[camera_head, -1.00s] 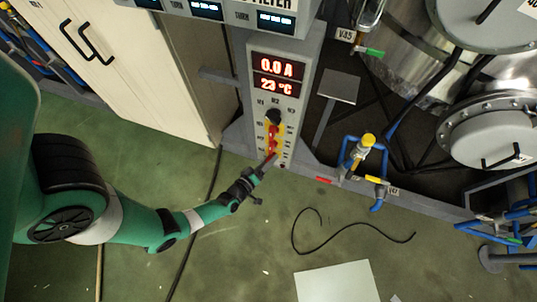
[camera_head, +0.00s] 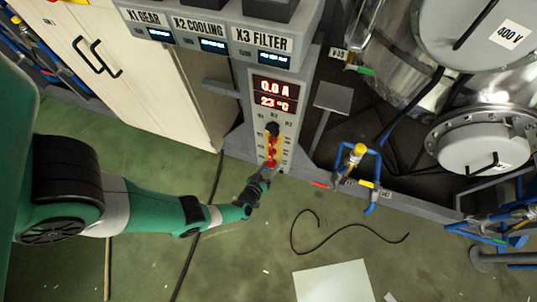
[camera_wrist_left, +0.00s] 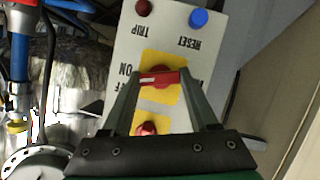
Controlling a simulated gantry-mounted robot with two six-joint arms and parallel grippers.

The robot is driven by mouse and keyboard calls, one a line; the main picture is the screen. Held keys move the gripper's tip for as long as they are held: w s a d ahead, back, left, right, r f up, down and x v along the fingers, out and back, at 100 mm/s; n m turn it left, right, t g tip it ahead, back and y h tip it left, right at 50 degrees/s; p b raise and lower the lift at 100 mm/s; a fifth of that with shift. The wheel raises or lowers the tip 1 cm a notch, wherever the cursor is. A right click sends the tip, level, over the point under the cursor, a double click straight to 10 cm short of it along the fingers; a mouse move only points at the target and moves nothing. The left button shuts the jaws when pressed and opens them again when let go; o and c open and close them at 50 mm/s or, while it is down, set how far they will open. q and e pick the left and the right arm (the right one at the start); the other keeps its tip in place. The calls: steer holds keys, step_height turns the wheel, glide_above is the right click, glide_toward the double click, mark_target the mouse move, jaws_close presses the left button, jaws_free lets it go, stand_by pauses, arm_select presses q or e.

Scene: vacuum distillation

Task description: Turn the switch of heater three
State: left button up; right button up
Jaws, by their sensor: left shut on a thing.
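The control panel (camera_head: 289,104) has a red display reading 0.0 A and 23 °C. Below it are a black knob (camera_head: 272,129) and a column of red switches on yellow plates. My left gripper (camera_head: 266,172) is at the lowest red switch, whose details are hidden or too small in the head view. In the left wrist view, the fingers of my left gripper (camera_wrist_left: 159,80) are shut on the red switch (camera_wrist_left: 158,78), its handle lying nearly crosswise between them. Another red switch (camera_wrist_left: 147,129) shows between the fingers, closer to the camera. My right gripper is out of view.
In the wrist view a red button (camera_wrist_left: 143,7) marked TRIP and a blue button (camera_wrist_left: 198,18) marked RESET lie beyond the held switch. Blue pipework with a yellow valve (camera_head: 359,150) stands right of the panel. A black cable (camera_head: 340,232) lies on the floor.

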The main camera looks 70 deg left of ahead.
arm_select(q)
steer(key=shift+w+d+m+g+y, duration=0.1)
steer(key=shift+m+g+y, duration=0.4)
steer(key=shift+m+g, duration=0.55)
steer(key=shift+m, duration=0.25)
steer(key=o, duration=1.4)
steer(key=shift+r, duration=0.1)
